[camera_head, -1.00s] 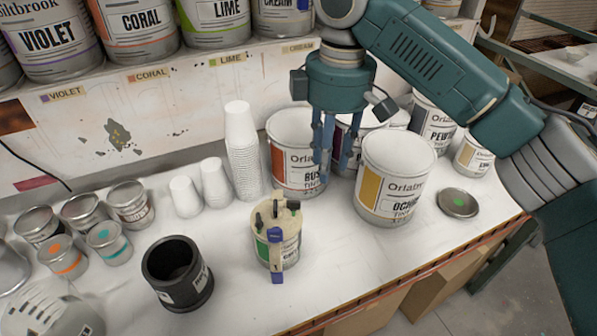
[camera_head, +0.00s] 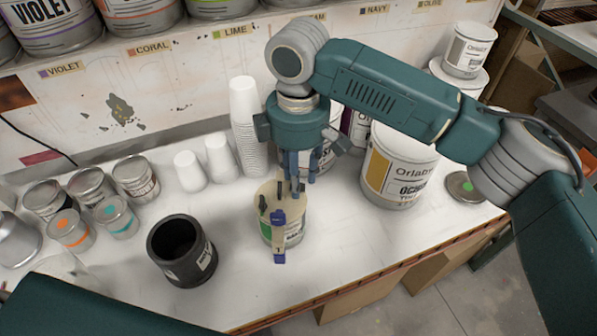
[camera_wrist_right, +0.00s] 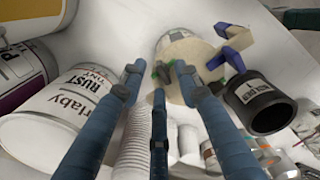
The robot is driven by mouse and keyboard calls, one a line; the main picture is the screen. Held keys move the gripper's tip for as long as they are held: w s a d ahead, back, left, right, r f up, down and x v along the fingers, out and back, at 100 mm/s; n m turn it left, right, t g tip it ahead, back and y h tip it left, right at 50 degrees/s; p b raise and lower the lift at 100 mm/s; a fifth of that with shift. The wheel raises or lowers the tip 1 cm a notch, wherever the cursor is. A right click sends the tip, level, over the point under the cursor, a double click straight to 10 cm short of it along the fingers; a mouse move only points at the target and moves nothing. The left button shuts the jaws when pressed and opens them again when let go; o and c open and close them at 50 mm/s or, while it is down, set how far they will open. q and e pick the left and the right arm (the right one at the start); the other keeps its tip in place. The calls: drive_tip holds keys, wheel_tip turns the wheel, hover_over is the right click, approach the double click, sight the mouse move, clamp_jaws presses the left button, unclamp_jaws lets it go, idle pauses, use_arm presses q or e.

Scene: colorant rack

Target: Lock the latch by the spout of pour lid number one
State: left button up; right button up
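A small can (camera_head: 293,236) with a cream pour lid (camera_head: 268,190) stands near the table's front edge. Black latches stick up from the lid, and a blue-purple part (camera_head: 279,238) hangs over its front. The wrist view shows the lid (camera_wrist_right: 187,72) and the blue part (camera_wrist_right: 233,45) beyond my fingertips. I cannot read a number on the lid or tell which latch is by the spout. My right gripper (camera_head: 298,188) is above the lid's back right edge, its fingers apart and empty. My left gripper is out of view; only my left arm shows at bottom left.
A black cup (camera_head: 182,250) stands left of the can. Stacked white cups (camera_head: 246,120) and small tins (camera_head: 135,180) are behind and left. The large ochre can (camera_head: 398,170) is to the right; the rust can (camera_wrist_right: 75,105) stands close by my right fingers.

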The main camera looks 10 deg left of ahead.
drive_tip(key=shift+f, duration=0.1)
drive_tip(key=shift+c, duration=1)
clamp_jaws()
drive_tip(key=shift+m+p, duration=0.3)
drive_tip(key=shift+p, duration=0.3)
drive_tip(key=m+p, duration=0.3)
drive_tip(key=p, duration=0.1)
drive_tip(key=m+p, duration=0.2)
drive_tip(key=p, duration=0.1)
drive_tip(key=shift+s+d+r+m, duration=0.1)
drive_tip(key=shift+s+r+m, duration=0.05)
drive_tip(key=shift+r+m, duration=0.15)
drive_tip(key=shift+m+p, duration=0.45)
drive_tip(key=shift+m, duration=0.05)
drive_tip(key=m, duration=0.1)
drive_tip(key=m+p, duration=0.1)
drive_tip(key=shift+f+m, duration=0.25)
drive_tip(key=shift+m, duration=0.05)
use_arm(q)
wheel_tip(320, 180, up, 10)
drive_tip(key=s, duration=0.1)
use_arm(e)
drive_tip(key=m, duration=0.4)
drive_tip(key=shift+d, duration=0.1)
drive_tip(key=shift+m, duration=0.3)
